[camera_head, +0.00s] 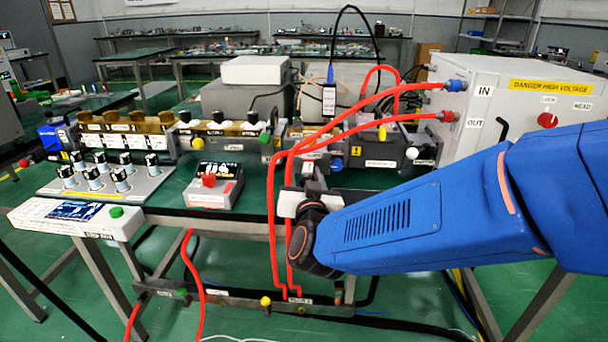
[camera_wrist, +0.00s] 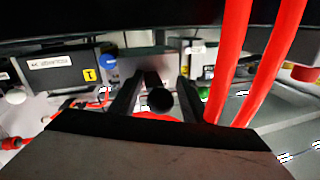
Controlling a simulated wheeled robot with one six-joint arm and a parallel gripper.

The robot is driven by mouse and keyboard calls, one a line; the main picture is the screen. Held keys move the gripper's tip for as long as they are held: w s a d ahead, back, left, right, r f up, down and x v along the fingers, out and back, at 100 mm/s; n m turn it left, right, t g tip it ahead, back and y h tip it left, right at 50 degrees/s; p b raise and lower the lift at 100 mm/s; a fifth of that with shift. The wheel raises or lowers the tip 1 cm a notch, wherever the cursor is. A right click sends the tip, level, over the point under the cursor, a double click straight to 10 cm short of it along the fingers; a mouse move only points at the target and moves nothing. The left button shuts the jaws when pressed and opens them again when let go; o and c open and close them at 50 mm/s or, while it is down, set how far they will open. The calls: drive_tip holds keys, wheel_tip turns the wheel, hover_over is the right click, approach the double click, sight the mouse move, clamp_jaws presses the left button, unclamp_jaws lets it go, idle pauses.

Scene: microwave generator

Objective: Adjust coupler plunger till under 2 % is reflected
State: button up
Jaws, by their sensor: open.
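My gripper (camera_head: 311,175) is at the bench's front edge, by the row of waveguide parts. In the wrist view my gripper (camera_wrist: 158,100) is open, one dark finger on each side of a round black knob (camera_wrist: 161,100). The knob looks like the end of a plunger and sits between the fingers, with gaps beside it. Its name label cannot be read, and whether the fingers touch it cannot be told. In the head view my wrist and arm hide it. A white panel with a blue screen (camera_head: 72,210) is at the front left; its figures are too small to read.
Red hoses (camera_head: 272,220) hang close left of my gripper; in the wrist view they (camera_wrist: 232,60) pass right of the fingers. A green knob (camera_wrist: 204,93) is near the right finger. A red-button box (camera_head: 211,185) stands left. A white high-voltage cabinet (camera_head: 510,105) stands right.

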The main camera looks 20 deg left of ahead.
drive_tip(key=shift+c, duration=0.4)
clamp_jaws()
drive_tip(key=shift+d+x, duration=0.2)
drive_tip(key=shift+x, duration=0.9)
drive_tip(key=shift+o, duration=0.4)
unclamp_jaws()
drive_tip(key=v, duration=1.7)
drive_tip(key=shift+s, duration=0.2)
drive_tip(key=shift+d, duration=0.1)
